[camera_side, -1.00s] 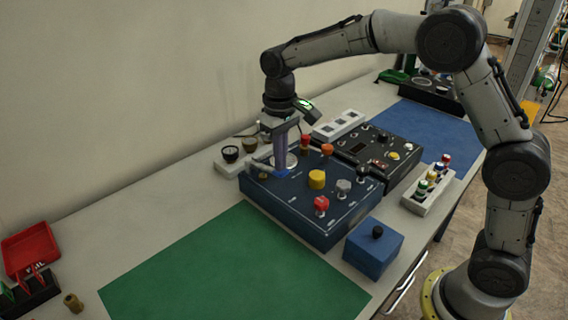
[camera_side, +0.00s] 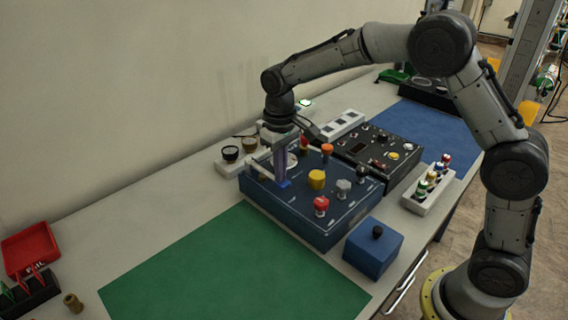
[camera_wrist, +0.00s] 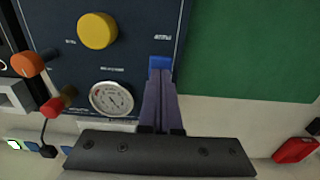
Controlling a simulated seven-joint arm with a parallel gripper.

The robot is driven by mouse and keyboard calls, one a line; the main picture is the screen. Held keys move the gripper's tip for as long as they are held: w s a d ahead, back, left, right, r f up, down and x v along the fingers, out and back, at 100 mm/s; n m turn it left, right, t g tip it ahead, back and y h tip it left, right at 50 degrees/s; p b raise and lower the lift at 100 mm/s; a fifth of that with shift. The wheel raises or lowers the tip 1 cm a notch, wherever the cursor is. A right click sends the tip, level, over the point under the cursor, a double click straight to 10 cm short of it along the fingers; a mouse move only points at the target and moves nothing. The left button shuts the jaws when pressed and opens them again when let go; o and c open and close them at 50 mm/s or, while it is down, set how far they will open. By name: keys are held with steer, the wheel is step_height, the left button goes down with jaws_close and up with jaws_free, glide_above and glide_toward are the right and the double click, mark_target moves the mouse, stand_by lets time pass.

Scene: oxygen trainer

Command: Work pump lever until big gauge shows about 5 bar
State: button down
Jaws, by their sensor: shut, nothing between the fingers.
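My gripper (camera_side: 284,184) is shut and empty, its purple fingers pointing down with blue ends at the left part of the dark blue panel (camera_side: 310,224). In the wrist view the closed fingertips (camera_wrist: 160,63) are over the panel near its edge; whether they touch it I cannot tell. A round white gauge (camera_wrist: 111,99) on the panel lies beside the fingers; its reading is too small to make out. It is partly behind the fingers in the side view (camera_side: 292,160). No part is clearly recognisable as the pump lever. A blue box (camera_side: 372,254) with a black knob (camera_side: 377,232) stands apart in front.
The panel carries a yellow knob (camera_side: 317,179), a red knob (camera_side: 321,204), a grey knob (camera_side: 343,187) and an orange knob (camera_side: 327,149). A black panel (camera_side: 400,170) stands behind right. The green mat (camera_side: 220,265) is clear. A red tray (camera_side: 30,248) lies far left.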

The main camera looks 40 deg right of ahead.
steer(key=shift+f, duration=0.1)
steer(key=shift+r, duration=1.85)
steer(key=shift+f, duration=0.15)
steer(key=shift+f, duration=1.75)
steer(key=shift+r, duration=1.9)
steer(key=shift+f, duration=0.15)
